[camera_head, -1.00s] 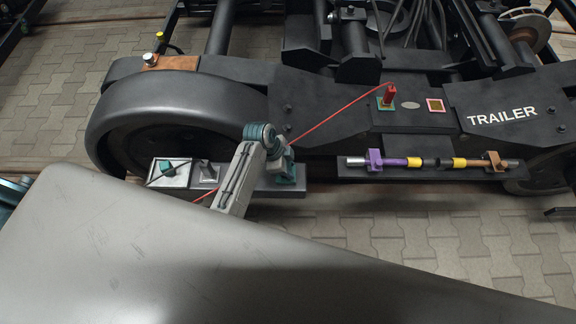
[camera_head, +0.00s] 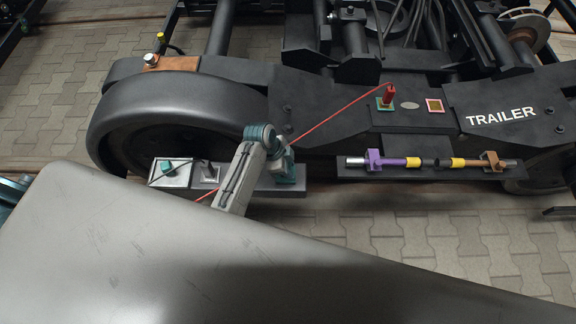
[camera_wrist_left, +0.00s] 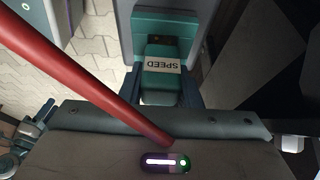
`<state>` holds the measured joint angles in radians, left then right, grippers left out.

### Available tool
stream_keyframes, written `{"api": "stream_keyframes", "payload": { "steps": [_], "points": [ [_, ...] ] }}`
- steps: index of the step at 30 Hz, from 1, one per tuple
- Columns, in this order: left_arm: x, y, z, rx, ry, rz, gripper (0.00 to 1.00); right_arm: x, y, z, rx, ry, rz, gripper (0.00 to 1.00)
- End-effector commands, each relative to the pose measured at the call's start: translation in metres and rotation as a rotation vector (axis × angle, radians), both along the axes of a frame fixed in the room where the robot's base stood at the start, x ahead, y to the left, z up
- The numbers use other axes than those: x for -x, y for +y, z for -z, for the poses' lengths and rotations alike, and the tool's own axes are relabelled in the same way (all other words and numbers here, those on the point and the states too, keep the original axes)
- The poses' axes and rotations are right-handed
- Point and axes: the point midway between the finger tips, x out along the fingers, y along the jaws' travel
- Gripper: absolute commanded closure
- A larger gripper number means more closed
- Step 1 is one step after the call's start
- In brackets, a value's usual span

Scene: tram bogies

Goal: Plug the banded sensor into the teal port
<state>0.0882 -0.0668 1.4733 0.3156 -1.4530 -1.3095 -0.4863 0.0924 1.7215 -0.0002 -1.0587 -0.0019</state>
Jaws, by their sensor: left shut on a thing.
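My left gripper (camera_head: 284,172) is at the dark ledge below the frame. In the left wrist view its fingers (camera_wrist_left: 160,92) are shut on a teal block with a SPEED label (camera_wrist_left: 162,66), in front of a larger teal housing (camera_wrist_left: 178,27). Whether the block is seated in the housing I cannot tell. No band shows on the block, so I cannot confirm it is the banded sensor. My right gripper is out of view.
A red cable (camera_head: 335,116) runs from a red plug (camera_head: 389,95) down past my left arm. A second ledge (camera_head: 395,175) carries purple and brown clamps holding rods with yellow bands. A pink-edged square (camera_head: 435,105) sits beside the plug. A big wheel (camera_head: 140,115) stands behind.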

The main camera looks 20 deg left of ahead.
Motion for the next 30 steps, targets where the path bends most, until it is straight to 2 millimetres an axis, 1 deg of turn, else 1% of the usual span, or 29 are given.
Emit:
{"api": "stream_keyframes", "payload": {
  "steps": [11, 21, 30],
  "points": [
    [-0.0001, 0.0001, -0.0003, 0.000, 0.000, 0.000, 0.89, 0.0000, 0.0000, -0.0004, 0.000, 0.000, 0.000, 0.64],
    [-0.0001, 0.0001, -0.0013, 0.000, 0.000, 0.000, 0.89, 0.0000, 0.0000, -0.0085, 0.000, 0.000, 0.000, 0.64],
    [-0.0002, 0.0001, -0.0001, 0.000, -0.001, 0.000, 0.89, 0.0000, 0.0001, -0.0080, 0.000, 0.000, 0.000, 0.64]
  ]
}}
